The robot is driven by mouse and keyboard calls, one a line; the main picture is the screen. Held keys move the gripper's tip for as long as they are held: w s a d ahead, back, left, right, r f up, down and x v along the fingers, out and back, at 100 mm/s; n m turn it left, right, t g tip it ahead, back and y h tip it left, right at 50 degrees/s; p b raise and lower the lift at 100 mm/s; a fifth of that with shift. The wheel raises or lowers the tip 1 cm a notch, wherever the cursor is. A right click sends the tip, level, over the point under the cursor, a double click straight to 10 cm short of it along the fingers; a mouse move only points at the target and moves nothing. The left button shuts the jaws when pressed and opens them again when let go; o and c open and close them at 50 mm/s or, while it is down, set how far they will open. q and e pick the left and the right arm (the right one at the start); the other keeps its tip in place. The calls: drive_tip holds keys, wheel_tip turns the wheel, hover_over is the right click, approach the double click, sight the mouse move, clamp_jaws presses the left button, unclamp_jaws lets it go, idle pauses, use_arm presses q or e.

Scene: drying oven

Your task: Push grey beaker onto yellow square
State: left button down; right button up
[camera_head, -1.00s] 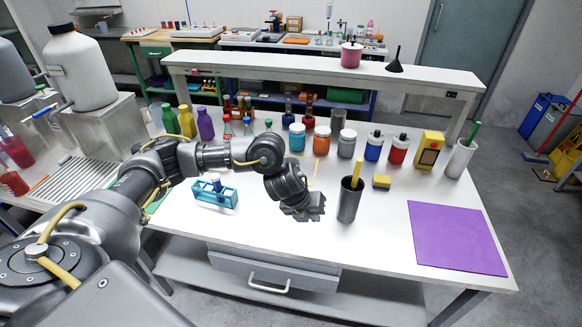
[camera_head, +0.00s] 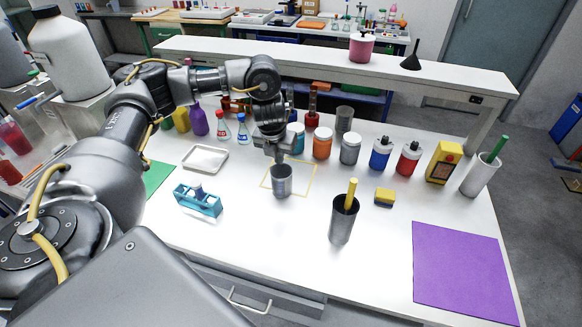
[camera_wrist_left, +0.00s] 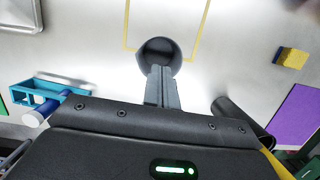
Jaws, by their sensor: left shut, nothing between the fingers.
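The grey beaker (camera_head: 282,183) stands upright on the white table, across the near edge of the yellow square (camera_head: 308,181), which is a thin outline. In the left wrist view the beaker (camera_wrist_left: 172,51) is seen from above and overlaps the outline (camera_wrist_left: 198,25). My left gripper (camera_head: 278,157) points down, shut and empty, at the beaker's rim. In the left wrist view its fingertips (camera_wrist_left: 159,72) overlap the near side of the rim. I cannot tell whether they touch it or reach inside. My right gripper is not in view.
A dark cup with a yellow stick (camera_head: 341,222) stands to the right, near a yellow sponge (camera_head: 384,197). A blue rack (camera_head: 198,201) and a white tray (camera_head: 205,159) are to the left. Jars and bottles line the back. A purple mat (camera_head: 465,270) lies front right.

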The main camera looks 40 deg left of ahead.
sight(283, 174)
use_arm(q)
drive_tip(key=x, duration=0.8)
drive_tip(key=shift+d+f, duration=0.1)
drive_tip(key=shift+f, duration=0.25)
drive_tip(key=shift+w+f, duration=0.2)
drive_tip(key=shift+f, duration=0.3)
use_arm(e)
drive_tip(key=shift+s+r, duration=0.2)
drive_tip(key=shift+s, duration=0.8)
